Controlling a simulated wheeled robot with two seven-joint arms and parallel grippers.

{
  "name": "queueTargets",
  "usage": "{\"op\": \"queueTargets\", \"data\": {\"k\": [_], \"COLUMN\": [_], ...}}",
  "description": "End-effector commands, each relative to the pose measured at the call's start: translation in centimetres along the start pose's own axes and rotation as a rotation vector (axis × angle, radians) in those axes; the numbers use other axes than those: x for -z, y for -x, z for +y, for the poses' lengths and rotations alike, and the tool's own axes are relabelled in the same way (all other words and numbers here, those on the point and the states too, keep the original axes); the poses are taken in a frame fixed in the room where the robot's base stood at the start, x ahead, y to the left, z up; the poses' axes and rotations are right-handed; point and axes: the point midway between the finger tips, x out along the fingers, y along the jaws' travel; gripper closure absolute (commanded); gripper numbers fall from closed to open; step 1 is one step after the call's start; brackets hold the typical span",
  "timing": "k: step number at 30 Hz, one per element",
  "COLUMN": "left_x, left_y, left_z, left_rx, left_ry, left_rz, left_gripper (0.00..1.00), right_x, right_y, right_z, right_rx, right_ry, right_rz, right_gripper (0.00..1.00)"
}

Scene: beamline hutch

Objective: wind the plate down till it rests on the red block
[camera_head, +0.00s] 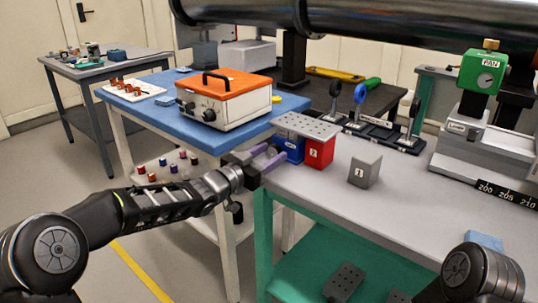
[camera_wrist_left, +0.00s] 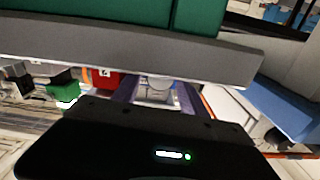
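The grey perforated plate (camera_head: 307,125) sits level on the blue jack (camera_head: 290,149) near the bench's left edge. The red block (camera_head: 319,153), with a white label, stands beside the jack under the plate's right part. I cannot tell whether plate and block touch. My left gripper (camera_head: 268,159) reaches the jack from the left, its purple fingers apart. In the left wrist view a pale round knob (camera_wrist_left: 161,83) shows between the fingertips (camera_wrist_left: 157,92), with a gap visible beside it. The red block (camera_wrist_left: 103,79) also shows there. My right gripper is out of view.
A grey block (camera_head: 366,170) stands right of the red block. Behind are a rack with ringed posts (camera_head: 380,127) and a green-topped instrument (camera_head: 483,72). An orange-topped box (camera_head: 224,97) is on the blue table at left. The bench front is clear.

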Motion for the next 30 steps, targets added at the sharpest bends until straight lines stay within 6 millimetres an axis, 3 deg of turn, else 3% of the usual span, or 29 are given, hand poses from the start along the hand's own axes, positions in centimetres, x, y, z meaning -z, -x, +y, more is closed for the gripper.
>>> {"op": "queueTargets", "data": {"k": [18, 23, 30], "left_x": [0.0, 0.1, 0.7], "left_y": [0.0, 0.0, 0.0], "left_z": [0.0, 0.0, -0.2], "left_rx": [0.000, 0.000, 0.001], "left_ry": [0.000, 0.013, 0.223], "left_rz": [0.000, -0.001, -0.004], "left_gripper": [1.00, 1.00, 1.00], "right_x": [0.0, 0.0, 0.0], "right_y": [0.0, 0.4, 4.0], "right_z": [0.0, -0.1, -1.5], "right_rx": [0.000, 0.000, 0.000], "right_ry": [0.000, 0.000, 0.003], "right_rz": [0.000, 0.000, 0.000], "right_gripper": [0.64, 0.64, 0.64]}}
